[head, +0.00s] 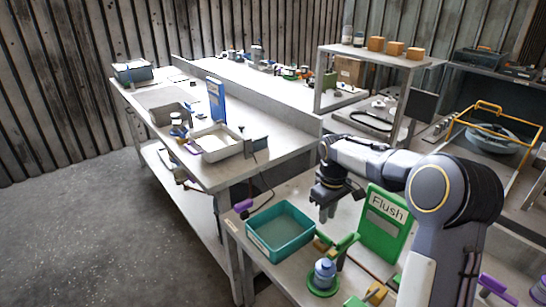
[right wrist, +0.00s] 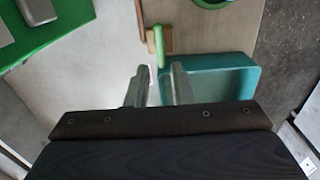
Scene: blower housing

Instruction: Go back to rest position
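My right gripper (head: 327,208) hangs with its fingers pointing down above the near table, between the teal tray (head: 279,231) and the green "Flush" sign (head: 384,225). In the right wrist view its two fingers (right wrist: 158,80) stand apart with nothing held between them. The end of a green handle (right wrist: 158,46) shows just beyond the fingertips, and the teal tray (right wrist: 236,80) lies beside and partly behind the right finger. My left gripper is in neither view.
A green-handled tool (head: 346,244) lies beside the tray. A long workbench (head: 283,143) with a white tray (head: 215,142) stands behind. Open floor (head: 110,230) is at left.

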